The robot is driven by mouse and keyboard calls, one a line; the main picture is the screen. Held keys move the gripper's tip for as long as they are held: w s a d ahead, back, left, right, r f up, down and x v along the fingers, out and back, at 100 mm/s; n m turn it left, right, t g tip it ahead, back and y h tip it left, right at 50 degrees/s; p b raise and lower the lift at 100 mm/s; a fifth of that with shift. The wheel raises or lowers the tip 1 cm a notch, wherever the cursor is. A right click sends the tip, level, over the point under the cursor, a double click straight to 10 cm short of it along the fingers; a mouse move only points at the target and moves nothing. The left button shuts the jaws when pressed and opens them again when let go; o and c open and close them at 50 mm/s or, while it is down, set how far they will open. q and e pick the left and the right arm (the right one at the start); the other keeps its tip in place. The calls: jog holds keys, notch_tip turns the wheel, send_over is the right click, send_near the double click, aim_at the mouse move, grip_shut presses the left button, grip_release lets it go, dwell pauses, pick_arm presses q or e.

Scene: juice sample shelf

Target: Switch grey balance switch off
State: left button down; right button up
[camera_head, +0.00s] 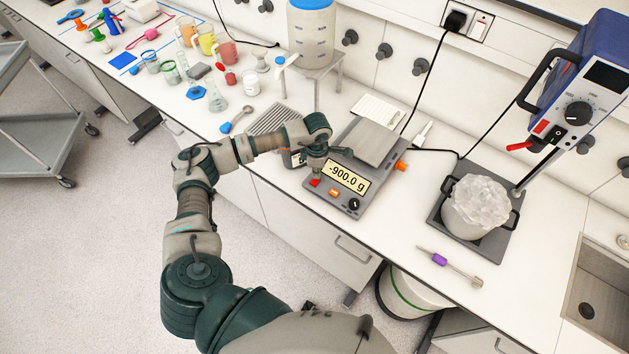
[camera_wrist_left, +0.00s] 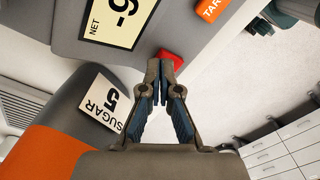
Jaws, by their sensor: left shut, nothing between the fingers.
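The grey balance (camera_head: 378,178) stands near the front edge of the bench. Its lit display (camera_head: 347,177) reads -900.0 g. A red switch (camera_head: 314,183) sits at the front left corner of its panel, and it also shows in the left wrist view (camera_wrist_left: 172,58). My left gripper (camera_head: 316,178) is over that corner, pointing down. In the left wrist view its fingertips (camera_wrist_left: 160,68) are together and empty, right at the red switch; I cannot tell whether they touch it. My right gripper is not in view.
An orange tare button (camera_wrist_left: 211,8) is beside the switch. An orange and grey container labelled sugar 5 (camera_wrist_left: 52,138) stands close to my left gripper. A purple-handled tool (camera_head: 440,260) lies on the bench at right.

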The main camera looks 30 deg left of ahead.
pick_arm(q)
jog(key=shift+f+b, duration=0.6)
jog(key=shift+f, duration=0.2)
jog(key=shift+s+r, duration=0.1)
jog(key=shift+r+p, duration=0.65)
jog(key=shift+r, duration=0.3)
jog(key=shift+r+p, duration=1.35)
jog(key=shift+r, duration=1.2)
